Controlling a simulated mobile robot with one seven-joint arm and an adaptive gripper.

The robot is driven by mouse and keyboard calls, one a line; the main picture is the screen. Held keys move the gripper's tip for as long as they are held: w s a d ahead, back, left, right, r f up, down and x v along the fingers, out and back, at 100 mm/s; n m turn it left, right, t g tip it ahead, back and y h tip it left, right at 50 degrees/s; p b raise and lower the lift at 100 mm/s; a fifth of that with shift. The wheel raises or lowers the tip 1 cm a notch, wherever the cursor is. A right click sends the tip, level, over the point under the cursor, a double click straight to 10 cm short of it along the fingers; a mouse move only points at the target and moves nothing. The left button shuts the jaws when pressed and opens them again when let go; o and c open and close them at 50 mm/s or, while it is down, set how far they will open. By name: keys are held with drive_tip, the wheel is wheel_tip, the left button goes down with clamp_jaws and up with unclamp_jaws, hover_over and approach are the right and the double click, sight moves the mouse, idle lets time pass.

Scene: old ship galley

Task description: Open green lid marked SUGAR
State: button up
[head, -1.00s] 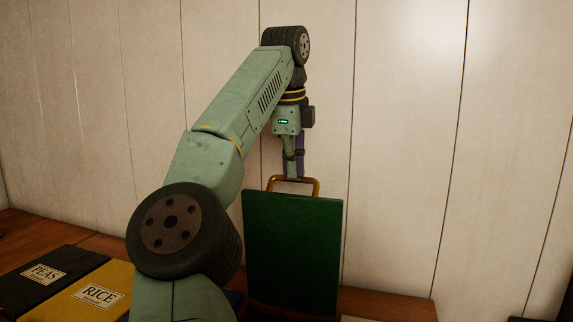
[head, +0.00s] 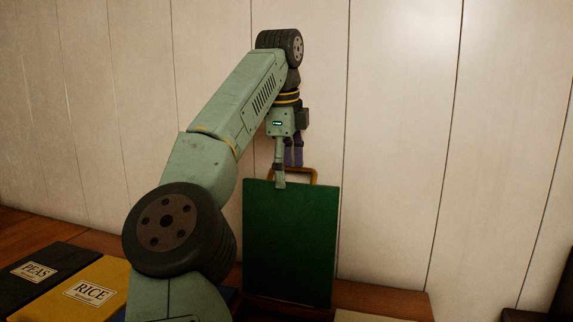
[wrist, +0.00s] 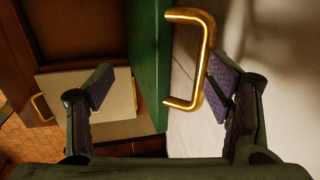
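The green lid (head: 290,245) stands upright at the middle of the head view, its plain face towards me. No SUGAR marking shows on this face. Its brass handle (head: 306,171) sticks up behind the top edge. In the wrist view the lid (wrist: 150,60) is seen edge-on, with the handle (wrist: 210,52) on its right side. My gripper (head: 288,172) is over the lid's top, open. Its fingers (wrist: 160,92) are spread either side of the lid and handle, the right finger close to the handle; I cannot tell whether it touches. Nothing is gripped.
A brown open compartment (wrist: 85,30) lies left of the lid in the wrist view, beside a cream lid (wrist: 112,95) with its own brass handle. Black PEAS (head: 38,270) and yellow RICE (head: 92,292) lids lie shut at left. A panelled wall (head: 400,150) stands close behind.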

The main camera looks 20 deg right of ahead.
drive_tip(key=shift+s+f, duration=0.1)
drive_tip(key=shift+f, duration=0.25)
